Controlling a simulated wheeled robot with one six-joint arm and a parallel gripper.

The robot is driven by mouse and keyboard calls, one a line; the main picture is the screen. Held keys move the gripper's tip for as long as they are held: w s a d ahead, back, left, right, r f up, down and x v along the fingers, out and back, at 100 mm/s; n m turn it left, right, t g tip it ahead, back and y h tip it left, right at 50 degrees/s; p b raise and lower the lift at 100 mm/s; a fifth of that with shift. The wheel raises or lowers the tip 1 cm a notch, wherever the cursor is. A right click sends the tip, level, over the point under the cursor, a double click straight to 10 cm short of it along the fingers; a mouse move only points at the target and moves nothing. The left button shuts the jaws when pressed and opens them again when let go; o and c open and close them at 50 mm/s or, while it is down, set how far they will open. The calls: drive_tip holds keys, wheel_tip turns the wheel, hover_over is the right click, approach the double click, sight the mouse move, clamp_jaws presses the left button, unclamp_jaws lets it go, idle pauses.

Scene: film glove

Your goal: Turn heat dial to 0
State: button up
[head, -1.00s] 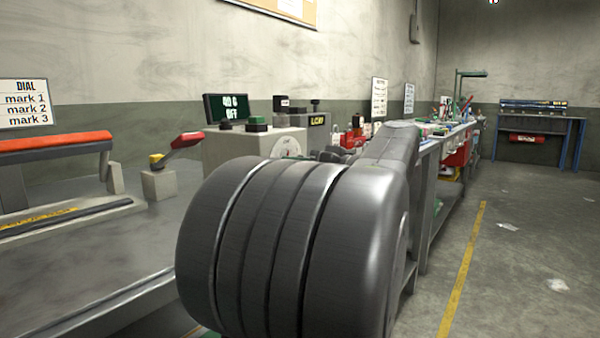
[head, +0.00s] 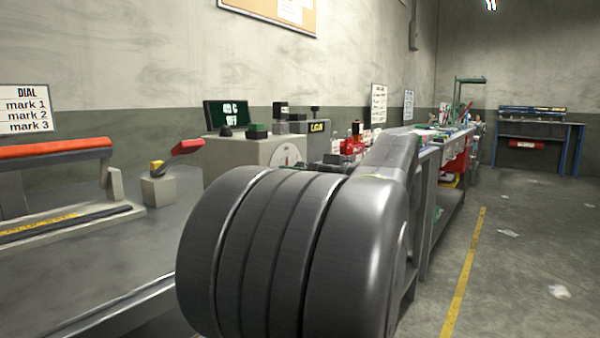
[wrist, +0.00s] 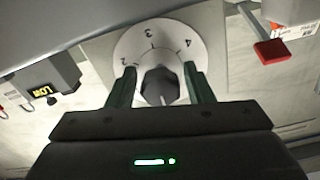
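The heat dial (wrist: 160,86) is a dark faceted knob on a round white plate (wrist: 146,38) with numbers; 2, 3 and 4 show, and the lower part of the plate is hidden. In the head view the white plate (head: 287,155) sits on the front of a grey box (head: 235,157). My gripper (wrist: 160,84) is open in the wrist view, with one green finger on each side of the knob and a gap at both sides. In the head view my arm hides the gripper. The knob's pointer is too unclear to read.
A display (head: 227,113) and green and black buttons stand on top of the box. A red-handled lever (head: 186,147) and an orange-barred machine (head: 55,148) are at the left. In the wrist view, a red lever tip (wrist: 271,51) is at the right and an LCW label (wrist: 42,92) at the left.

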drive_tip(key=shift+o, duration=0.4)
drive_tip(key=shift+s+d+r, duration=0.1)
drive_tip(key=shift+d, duration=0.1)
drive_tip(key=p+v, duration=0.3)
drive_tip(key=v, duration=1)
drive_tip(key=shift+p, duration=0.3)
drive_tip(key=shift+s+d, duration=0.1)
drive_tip(key=b+x, duration=0.3)
drive_tip(key=x, duration=1)
drive_tip(key=shift+w+a+b, duration=0.25)
drive_tip(key=shift+a+b, duration=0.05)
